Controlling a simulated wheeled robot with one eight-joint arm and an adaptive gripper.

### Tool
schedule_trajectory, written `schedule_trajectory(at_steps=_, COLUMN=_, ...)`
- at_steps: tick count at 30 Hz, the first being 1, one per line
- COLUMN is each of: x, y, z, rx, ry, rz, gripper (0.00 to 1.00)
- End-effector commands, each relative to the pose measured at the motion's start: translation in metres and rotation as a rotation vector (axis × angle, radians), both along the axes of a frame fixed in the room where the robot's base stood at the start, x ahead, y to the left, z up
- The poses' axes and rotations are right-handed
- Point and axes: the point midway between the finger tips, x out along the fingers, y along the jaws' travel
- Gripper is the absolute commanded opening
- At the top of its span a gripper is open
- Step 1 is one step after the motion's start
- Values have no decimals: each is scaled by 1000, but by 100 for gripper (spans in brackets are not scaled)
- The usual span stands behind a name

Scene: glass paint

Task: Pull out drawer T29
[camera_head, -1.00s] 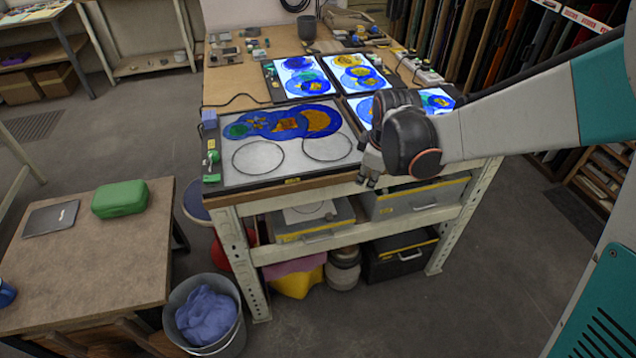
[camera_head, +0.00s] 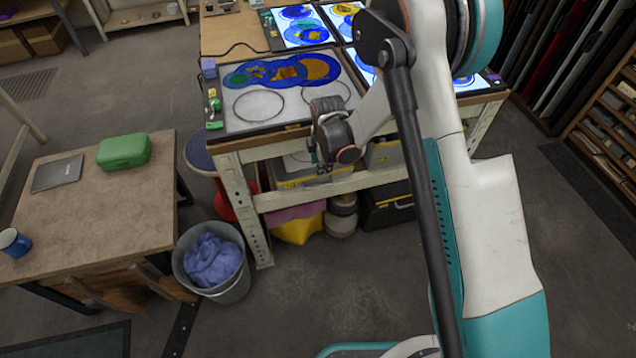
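Under the worktable's top (camera_head: 275,142) are grey drawers or bins with yellow front edges. The left grey drawer (camera_head: 295,172) sits behind and below my gripper, and my arm partly covers it. Another grey drawer (camera_head: 385,153) to the right is mostly hidden by my arm. No label T29 is readable on any of them. My gripper (camera_head: 318,160) is at the front edge of the worktable, beside the left drawer's front. Its fingers are small and dark here, and I cannot tell whether they are open or touching anything.
A grey bucket with blue cloth (camera_head: 228,288) stands on the floor left of the table leg. A low brown table (camera_head: 90,215) with a green case (camera_head: 124,150) is at the left. Slatted racks (camera_head: 608,125) stand at the right. The floor in front is clear.

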Motion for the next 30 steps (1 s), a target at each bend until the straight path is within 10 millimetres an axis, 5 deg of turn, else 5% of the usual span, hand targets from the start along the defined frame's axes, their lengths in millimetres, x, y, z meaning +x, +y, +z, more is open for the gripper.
schedule_trajectory(at_steps=21, x=20, y=6, z=-116, rx=0, ry=0, rz=0, gripper=30)
schedule_trajectory(at_steps=30, x=24, y=7, z=-135, rx=0, ry=0, rz=0, gripper=30)
